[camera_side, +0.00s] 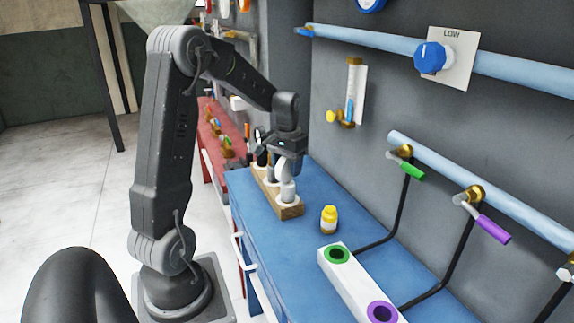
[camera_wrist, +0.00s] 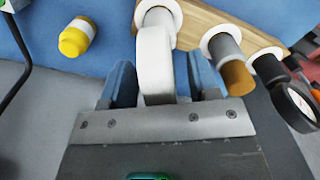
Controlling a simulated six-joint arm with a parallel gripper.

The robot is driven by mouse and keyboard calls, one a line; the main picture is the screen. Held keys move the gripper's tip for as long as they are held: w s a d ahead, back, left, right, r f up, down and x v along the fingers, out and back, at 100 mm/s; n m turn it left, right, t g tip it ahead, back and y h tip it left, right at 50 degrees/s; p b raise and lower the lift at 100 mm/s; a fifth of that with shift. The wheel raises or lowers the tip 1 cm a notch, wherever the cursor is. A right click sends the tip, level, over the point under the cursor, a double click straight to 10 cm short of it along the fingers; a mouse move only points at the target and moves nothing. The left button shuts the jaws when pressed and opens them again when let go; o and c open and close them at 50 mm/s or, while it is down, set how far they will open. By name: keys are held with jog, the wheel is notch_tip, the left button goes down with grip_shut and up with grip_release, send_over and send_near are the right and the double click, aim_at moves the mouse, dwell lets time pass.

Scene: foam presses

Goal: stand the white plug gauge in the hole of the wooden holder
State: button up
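The white plug gauge (camera_wrist: 155,62) stands in the end hole of the wooden holder (camera_wrist: 196,26). Its lower end is inside the white ring there. In the side view the gauge (camera_side: 288,189) looks upright at the near end of the holder (camera_side: 291,212). My gripper (camera_wrist: 160,66) has its two blue fingers on either side of the white gauge, with a visible gap on the right side. It looks open around the gauge. In the side view my gripper (camera_side: 287,158) is just above the holder and hides part of it.
A gauge with an orange-brown end (camera_wrist: 237,76) and a black one (camera_wrist: 295,105) stand in the holder's other holes. A yellow-capped bottle (camera_side: 329,219) stands on the blue bench (camera_side: 262,239). A white block with green and purple rings (camera_side: 350,277) lies nearer. Pipes run along the wall.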

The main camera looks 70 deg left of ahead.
notch_tip(320, 180, up, 14)
dwell(0.7)
jog(key=shift+f, duration=0.1)
jog(key=s+d+f+m+t, duration=0.1)
jog(key=s+d, duration=0.3)
jog(key=d, duration=0.5)
jog(key=s+d+f+m+t, duration=0.1)
jog(key=s+d+m+t, duration=0.1)
jog(key=d, duration=0.7)
jog(key=s+d+f+m+t, duration=0.1)
jog(key=s+d+m+t, duration=0.1)
jog(key=s+d, duration=0.4)
jog(key=d+m, duration=0.1)
jog(key=d, duration=0.2)
jog(key=shift+s+f+t, duration=0.15)
jog(key=shift+s+t, duration=0.1)
jog(key=shift+t, duration=0.05)
